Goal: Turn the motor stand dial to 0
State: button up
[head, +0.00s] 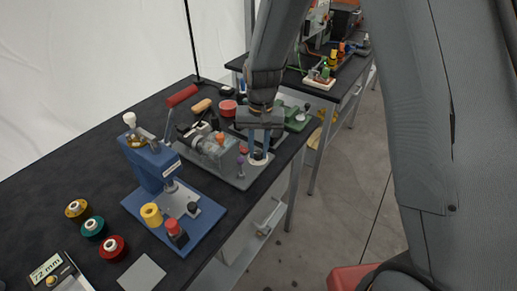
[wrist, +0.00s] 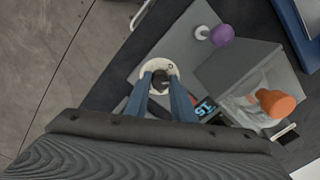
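The motor stand (head: 240,180) is a grey plate with a grey housing on the black bench, in the middle of the head view. Its dial, a white disc (wrist: 170,66) with a dark knob (wrist: 161,77), sits near the plate's front edge. My gripper (wrist: 160,76) points down at the dial, one blue finger on each side of the knob. It also shows in the head view (head: 259,151). I cannot tell whether the fingers touch the knob. A small display with cyan characters (wrist: 205,106) is partly hidden by a finger; its reading is unclear.
A purple knob (wrist: 221,35) and an orange knob (wrist: 276,102) stand on the motor stand beside the dial. A second bench (head: 345,92) stands behind.

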grip_shut()
jog(key=n, duration=0.4)
jog(key=shift+w+n, duration=0.1)
jog(key=shift+n, duration=0.2)
jog(key=n+b, duration=0.1)
jog(key=n, duration=0.3)
jog(key=shift+w, duration=0.1)
jog(key=shift+r+n, duration=0.1)
jog(key=shift+n, duration=0.2)
jog(key=o, duration=0.6)
grip_release()
jog(key=shift+o, duration=0.2)
